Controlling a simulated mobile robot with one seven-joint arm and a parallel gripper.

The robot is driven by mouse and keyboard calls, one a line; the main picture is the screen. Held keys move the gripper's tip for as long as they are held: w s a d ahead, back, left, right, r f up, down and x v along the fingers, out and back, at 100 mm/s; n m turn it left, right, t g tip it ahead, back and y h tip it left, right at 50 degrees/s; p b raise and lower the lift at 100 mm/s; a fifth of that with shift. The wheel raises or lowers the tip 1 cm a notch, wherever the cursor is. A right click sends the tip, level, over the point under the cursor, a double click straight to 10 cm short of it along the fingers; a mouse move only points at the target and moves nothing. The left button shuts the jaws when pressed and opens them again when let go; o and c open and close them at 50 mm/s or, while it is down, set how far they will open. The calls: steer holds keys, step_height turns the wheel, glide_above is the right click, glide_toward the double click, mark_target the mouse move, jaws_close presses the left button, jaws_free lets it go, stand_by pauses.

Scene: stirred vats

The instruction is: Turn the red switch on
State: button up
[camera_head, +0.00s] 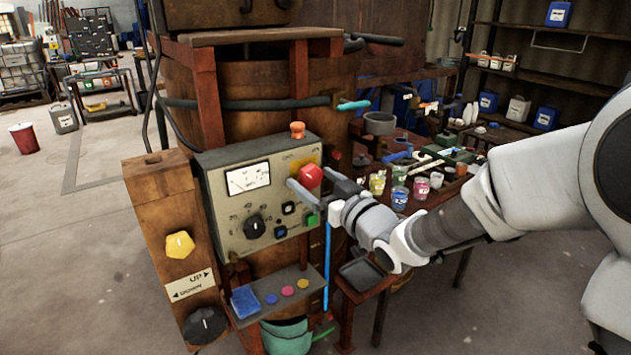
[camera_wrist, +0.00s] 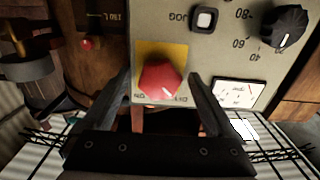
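The red switch (camera_head: 311,175) is a faceted red knob on a yellow plate, at the right side of the grey control panel (camera_head: 232,205). In the wrist view the red switch (camera_wrist: 161,79) sits near the middle, its short white mark pointing toward the picture's lower right. Lettering beside the plate appears upside down and is hard to read. My gripper (camera_head: 309,178) is at the panel's face, with a finger on each side of the knob. In the wrist view my gripper (camera_wrist: 159,80) is open, with a visible gap between each finger and the knob.
The panel also has a dial meter (camera_head: 248,178), a black knob (camera_head: 254,227), small buttons and an orange knob (camera_head: 297,130) on top. A yellow knob (camera_head: 179,244) is on the wooden post at left. A cluttered bench with jars (camera_head: 399,195) stands behind my arm.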

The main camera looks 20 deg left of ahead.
steer(key=c, duration=1.3)
steer(key=shift+c, duration=0.2)
steer(key=shift+m, duration=0.4)
steer(key=m+p, duration=0.2)
steer(key=m, duration=0.1)
steer(key=shift+r+m, duration=0.15)
steer(key=shift+m, duration=0.25)
steer(key=m+p, duration=0.2)
steer(key=m, duration=0.2)
steer(key=shift+m, duration=0.3)
steer(key=m+p, duration=0.3)
steer(key=m, duration=0.1)
steer(key=shift+s+r, duration=0.1)
steer(key=m+p, duration=0.2)
steer(key=m, duration=0.2)
steer(key=shift+m, duration=0.3)
